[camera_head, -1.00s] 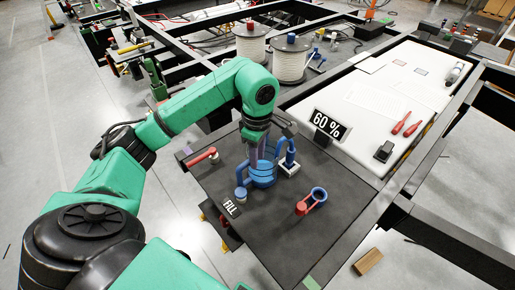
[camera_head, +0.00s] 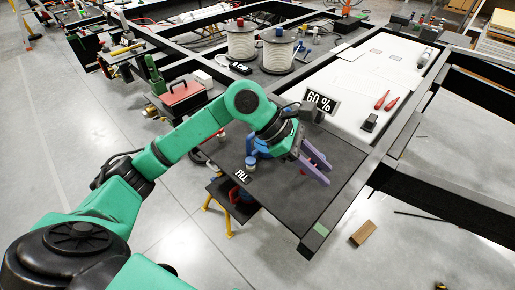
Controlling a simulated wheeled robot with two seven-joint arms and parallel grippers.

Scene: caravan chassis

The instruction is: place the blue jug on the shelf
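The blue jug (camera_head: 262,147) stands on the dark board (camera_head: 275,200), mostly hidden behind my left wrist. My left gripper (camera_head: 326,174) has two purple fingers pointing to the lower right over the board. The fingers are apart with nothing clearly held between them, to the right of the jug. A small bit of red shows by the fingers; what it belongs to is hidden. A small blue-topped cylinder (camera_head: 251,163) stands near the board's left edge, by the FILL sign (camera_head: 242,176). I cannot tell which surface is the shelf. My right gripper is not in view.
A 60 % sign (camera_head: 320,102) stands at the board's back edge. Behind it a white panel (camera_head: 350,85) carries red screwdrivers (camera_head: 386,101). White spools (camera_head: 278,53) stand further back. A lower dark tray (camera_head: 238,208) with yellow legs sits left of the board. A wooden block (camera_head: 363,233) lies on the floor.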

